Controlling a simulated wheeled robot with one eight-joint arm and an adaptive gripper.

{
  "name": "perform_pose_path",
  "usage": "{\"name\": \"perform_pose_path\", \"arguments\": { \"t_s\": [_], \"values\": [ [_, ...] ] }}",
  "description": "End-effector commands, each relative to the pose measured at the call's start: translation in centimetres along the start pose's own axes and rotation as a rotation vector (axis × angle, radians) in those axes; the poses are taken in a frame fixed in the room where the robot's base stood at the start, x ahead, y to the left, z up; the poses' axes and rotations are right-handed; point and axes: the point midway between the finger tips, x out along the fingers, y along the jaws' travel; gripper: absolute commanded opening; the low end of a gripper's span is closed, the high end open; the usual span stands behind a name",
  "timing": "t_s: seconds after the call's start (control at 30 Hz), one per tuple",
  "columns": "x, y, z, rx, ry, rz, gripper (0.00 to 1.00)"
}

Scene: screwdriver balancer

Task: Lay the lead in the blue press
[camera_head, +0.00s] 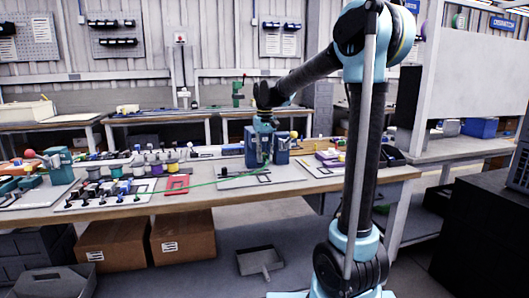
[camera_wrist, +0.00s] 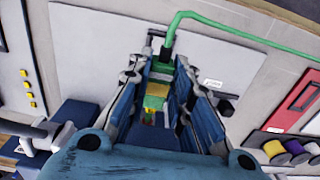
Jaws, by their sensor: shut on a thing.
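The green lead (camera_head: 215,183) runs from the table on the left up to my gripper in the head view. In the wrist view the lead (camera_wrist: 240,31) comes in from the upper right and bends down to a connector at my fingertips. My gripper (camera_head: 266,160) points down over the table and is shut on this end of the lead; it also shows in the wrist view (camera_wrist: 162,62). The blue press (camera_head: 281,150) stands right behind my gripper, with blue body on both sides of it. My gripper hides its middle, and I cannot tell whether the lead touches it.
A light board (camera_head: 228,183) lies under my gripper. A red frame (camera_head: 176,184) and several spools (camera_head: 155,167) are to the left. A teal block (camera_head: 58,163) stands at the far left. A purple and yellow piece (camera_head: 328,158) is to the right.

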Motion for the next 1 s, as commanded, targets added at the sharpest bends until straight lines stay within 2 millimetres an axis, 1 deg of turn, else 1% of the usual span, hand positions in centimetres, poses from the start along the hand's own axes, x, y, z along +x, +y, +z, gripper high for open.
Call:
{"name": "perform_pose_path", "arguments": {
  "t_s": [0.17, 0.27, 0.37, 0.8, 1.0],
  "values": [
    [0.1, -0.2, 0.0, -0.003, 0.0, 0.0, 0.0],
    [0.5, -0.2, 0.0, -0.003, 0.0, 0.0, 0.0],
    [1.2, -0.2, 0.0, -0.003, 0.0, 0.0, 0.0],
    [5.9, 0.1, 0.0, 0.0, 0.0, 0.0, 0.0],
    [7.2, 0.2, 0.0, 0.002, 0.0, 0.0, 0.0]
  ]
}}
